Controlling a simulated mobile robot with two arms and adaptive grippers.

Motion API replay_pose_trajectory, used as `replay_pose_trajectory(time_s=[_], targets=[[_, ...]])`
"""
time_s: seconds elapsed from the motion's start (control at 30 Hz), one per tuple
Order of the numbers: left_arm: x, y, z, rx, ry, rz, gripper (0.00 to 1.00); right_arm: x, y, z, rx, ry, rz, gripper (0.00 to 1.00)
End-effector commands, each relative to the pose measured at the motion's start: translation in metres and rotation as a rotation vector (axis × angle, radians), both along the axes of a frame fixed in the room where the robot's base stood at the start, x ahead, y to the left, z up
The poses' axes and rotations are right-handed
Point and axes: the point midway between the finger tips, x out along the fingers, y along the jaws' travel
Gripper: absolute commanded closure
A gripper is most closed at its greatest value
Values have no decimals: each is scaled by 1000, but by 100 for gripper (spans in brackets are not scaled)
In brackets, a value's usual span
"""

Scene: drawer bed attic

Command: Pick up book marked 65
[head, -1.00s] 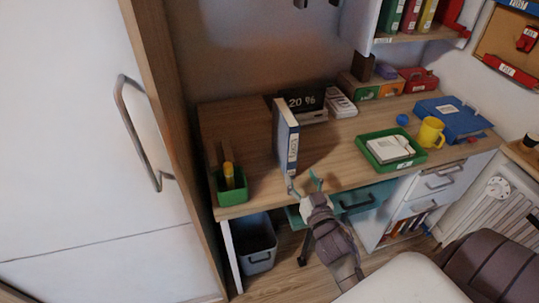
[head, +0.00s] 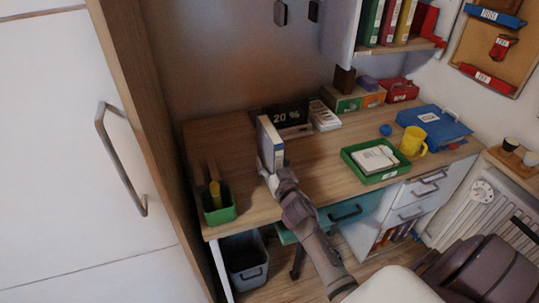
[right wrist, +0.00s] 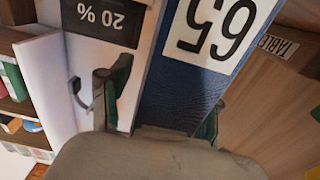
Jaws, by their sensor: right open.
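The book marked 65 (head: 271,138) stands upright on the desk with its narrow spine towards me. In the right wrist view its blue spine (right wrist: 183,92) carries a white label reading 65, upside down. My right gripper (head: 269,170) is at the lower front of the book. In the right wrist view my right gripper (right wrist: 158,108) is open, with one finger on each side of the spine. I cannot tell whether either finger touches the book. The book's far side is hidden. My left gripper is not in view.
A tall white cabinet (head: 70,150) stands at left.

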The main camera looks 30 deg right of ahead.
Motion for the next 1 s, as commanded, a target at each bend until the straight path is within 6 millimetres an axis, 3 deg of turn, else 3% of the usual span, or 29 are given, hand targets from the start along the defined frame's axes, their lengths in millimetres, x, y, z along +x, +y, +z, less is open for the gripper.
replay_pose_trajectory(time_s=[0.27,0.63,1.0], targets=[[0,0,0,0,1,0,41,4,-1,0,1,0,0,38],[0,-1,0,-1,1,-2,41,3,-1,0,0,0,0,99],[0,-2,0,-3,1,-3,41,4,-1,2,-1,-5,1,100]])
